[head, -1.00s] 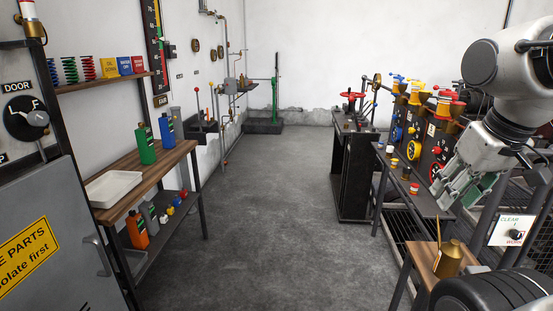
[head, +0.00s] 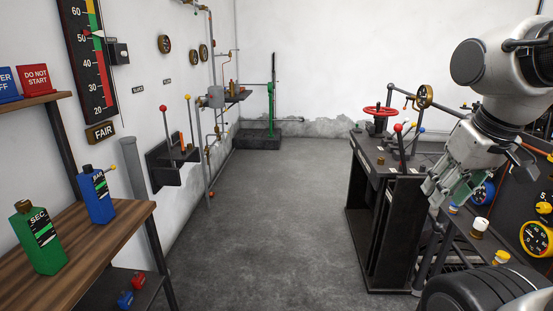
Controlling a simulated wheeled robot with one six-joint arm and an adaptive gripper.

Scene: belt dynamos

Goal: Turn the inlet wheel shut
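A red handwheel (head: 380,111) stands on top of a dark cabinet bench (head: 390,205) right of centre. I can read no inlet label on it, and how far it is turned cannot be told. My gripper (head: 446,196) hangs from my arm at the right, in front of and to the right of the bench. Its fingers look spread and empty, with green pads showing. It is well apart from the red wheel.
Levers with red, yellow and blue knobs (head: 399,128) stand on the bench beside the red wheel. A shelf with green (head: 38,238) and blue (head: 98,195) bottles is at left. Wall levers (head: 163,108) and pipes follow the left wall. The grey floor between is clear.

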